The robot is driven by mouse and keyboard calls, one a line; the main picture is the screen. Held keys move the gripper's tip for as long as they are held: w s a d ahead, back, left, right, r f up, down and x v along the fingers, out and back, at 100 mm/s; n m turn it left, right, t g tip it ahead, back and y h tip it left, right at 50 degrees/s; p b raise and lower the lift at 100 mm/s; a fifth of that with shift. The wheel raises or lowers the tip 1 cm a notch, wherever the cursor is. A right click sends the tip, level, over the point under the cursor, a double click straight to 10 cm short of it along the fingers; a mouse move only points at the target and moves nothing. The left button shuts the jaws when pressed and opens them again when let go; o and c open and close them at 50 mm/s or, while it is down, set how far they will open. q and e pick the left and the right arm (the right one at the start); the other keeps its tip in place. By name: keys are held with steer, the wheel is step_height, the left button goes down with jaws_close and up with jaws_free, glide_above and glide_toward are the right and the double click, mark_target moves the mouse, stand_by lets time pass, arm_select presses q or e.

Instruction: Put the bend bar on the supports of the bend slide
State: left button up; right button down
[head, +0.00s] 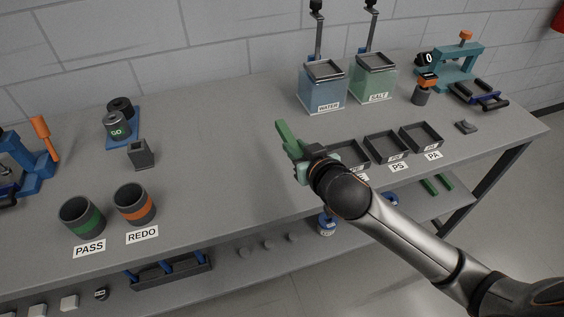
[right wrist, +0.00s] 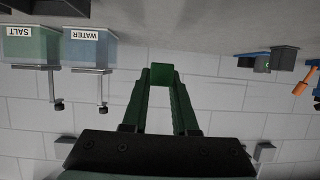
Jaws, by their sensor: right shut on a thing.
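A green bend bar (head: 286,133) is held in my right gripper (head: 300,157), above the middle of the bench. The bar points up and to the left, away from the arm. In the right wrist view the bar (right wrist: 162,76) sits between the two fingertips of the gripper. The bend slide (head: 474,95), dark with black rollers and some blue, lies at the back right of the bench, in front of the teal press (head: 459,66). The held bar is well to the left of the slide, apart from it. My left gripper is not in view.
The water tank (head: 322,92) and salt tank (head: 373,82) stand at the back. Black trays (head: 386,147) line the right front. PASS (head: 82,218) and REDO (head: 135,205) cups stand at left. Green bars (head: 437,184) lie on the lower shelf. The bench middle is clear.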

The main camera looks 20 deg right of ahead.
glide_above(282, 171)
steer(key=f, duration=0.4)
steer(key=shift+s+d+f, duration=0.2)
steer(key=shift+f, duration=0.15)
steer(key=shift+w+a+f, duration=0.1)
steer(key=shift+w+f, duration=0.05)
steer(key=shift+f, duration=0.5)
steer(key=shift+w+a+f, duration=0.1)
steer(key=shift+f, duration=0.95)
steer(key=shift+f, duration=0.2)
steer(key=c, duration=0.7)
jaws_free()
